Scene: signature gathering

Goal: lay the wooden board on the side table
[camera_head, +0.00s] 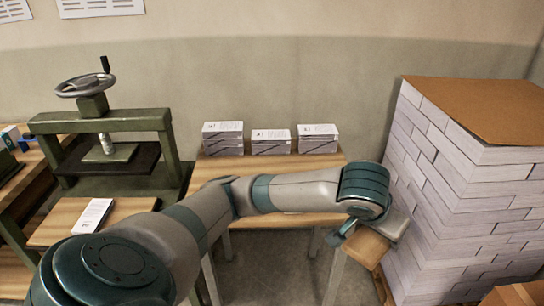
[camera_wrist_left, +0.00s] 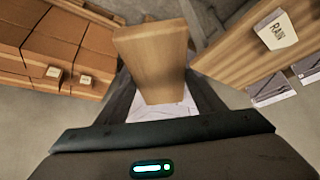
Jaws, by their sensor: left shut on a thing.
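My left arm reaches across the head view to the right, and my left gripper (camera_head: 372,232) points down by the middle table's right side. It is shut on the wooden board (camera_head: 366,248), a light brown piece held in the air. In the left wrist view the board (camera_wrist_left: 152,55) sticks out from between the fingers, and a pale thing (camera_wrist_left: 165,108) shows by its near end. A light wooden table (camera_head: 318,220) stands in the middle, partly hidden by my arm. I cannot tell for sure that it is the side table. My right gripper is not in view.
Three paper stacks (camera_head: 270,142) stand along the middle table's back edge. A tall paper pile (camera_head: 455,200) with a brown top rises close on the right. A green screw press (camera_head: 100,125) is at left, above a wooden surface (camera_head: 62,222) with a paper stack (camera_head: 92,214).

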